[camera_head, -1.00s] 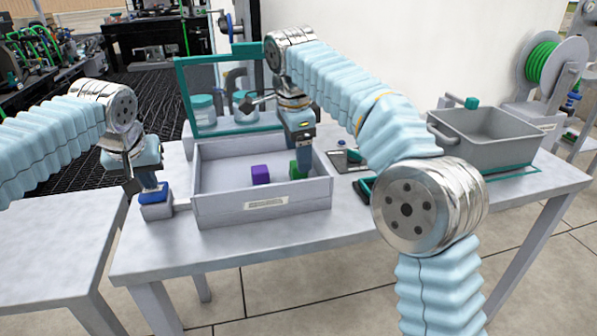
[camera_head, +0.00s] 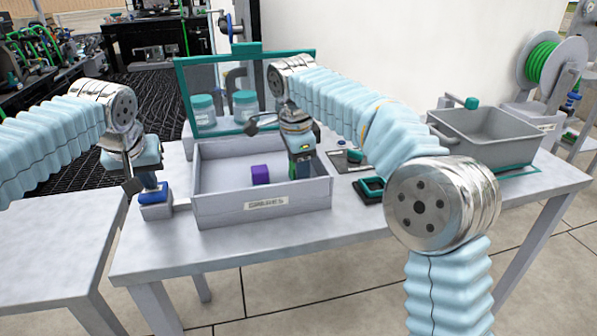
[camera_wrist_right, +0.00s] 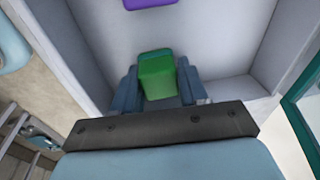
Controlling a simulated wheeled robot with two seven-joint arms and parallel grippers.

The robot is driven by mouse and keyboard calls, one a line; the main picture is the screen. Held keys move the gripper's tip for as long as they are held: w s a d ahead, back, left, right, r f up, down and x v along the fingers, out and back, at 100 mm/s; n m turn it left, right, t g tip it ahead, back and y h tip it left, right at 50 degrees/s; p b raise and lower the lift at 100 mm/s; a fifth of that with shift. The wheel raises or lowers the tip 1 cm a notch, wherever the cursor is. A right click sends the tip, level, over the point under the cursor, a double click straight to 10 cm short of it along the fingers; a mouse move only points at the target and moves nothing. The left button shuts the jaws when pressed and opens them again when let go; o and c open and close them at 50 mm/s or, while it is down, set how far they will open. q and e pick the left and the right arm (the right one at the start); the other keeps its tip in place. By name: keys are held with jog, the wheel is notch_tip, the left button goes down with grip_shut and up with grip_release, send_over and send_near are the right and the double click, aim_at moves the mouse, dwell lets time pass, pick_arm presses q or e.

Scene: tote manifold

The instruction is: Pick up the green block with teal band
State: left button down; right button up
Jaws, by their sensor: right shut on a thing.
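The green block (camera_wrist_right: 157,75) sits between the two blue fingers of my right gripper (camera_wrist_right: 158,88) in the right wrist view. In the head view my right gripper (camera_head: 303,170) reaches down inside the right part of the grey spares bin (camera_head: 215,207) and is shut on the block, which is mostly hidden there. My left gripper (camera_head: 154,190) is low at the bin's left side, at a small grey box with a blue top (camera_head: 155,208). I cannot tell whether its fingers are open or shut.
A purple block (camera_head: 260,174) lies in the bin, left of my right gripper. A teal frame (camera_head: 183,95) and jars (camera_head: 204,108) stand behind the bin. A grey tote (camera_head: 485,130) stands at the right of the table. The table front is clear.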

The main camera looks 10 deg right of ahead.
notch_tip(320, 180, up, 9)
jog(key=shift+w+r, duration=0.1)
jog(key=shift+s+r, duration=0.25)
jog(key=shift+r, duration=0.15)
jog(key=s, duration=0.8)
jog(key=shift+s, duration=0.35)
jog(key=shift+s, duration=0.1)
pick_arm(q)
notch_tip(320, 180, up, 10)
pick_arm(e)
jog(key=shift+s, duration=2.55)
dwell(0.3)
